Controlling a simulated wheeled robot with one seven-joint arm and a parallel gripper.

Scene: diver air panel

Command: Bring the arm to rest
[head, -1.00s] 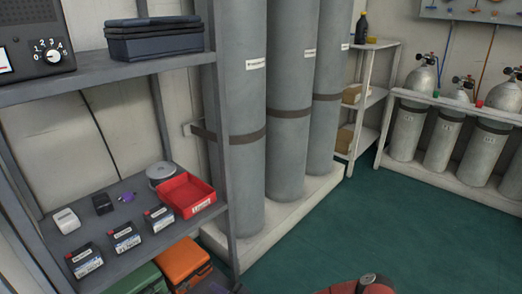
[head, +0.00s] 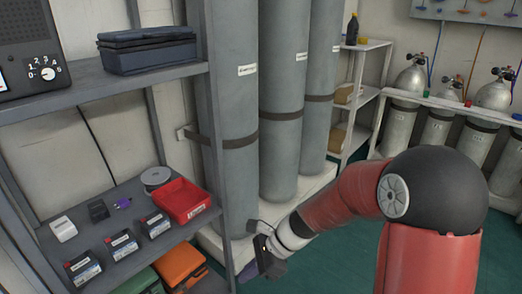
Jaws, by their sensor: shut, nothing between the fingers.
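My arm (head: 350,192) is raised in the right half of the head view, red with a large black joint cover. It bends down to the left and ends in a white wrist and my gripper (head: 246,273). My gripper points down and left, beside the front right edge of the shelf unit and in front of the tall grey cylinders. It is shut and small in the picture, and I see nothing held in it.
The shelf unit (head: 100,84) on the left carries a blue case (head: 150,52), a red tray (head: 186,201) and several small boxes. Tall grey cylinders (head: 283,100) stand behind my arm. Diving tanks (head: 437,128) line the back right. Some green floor is clear.

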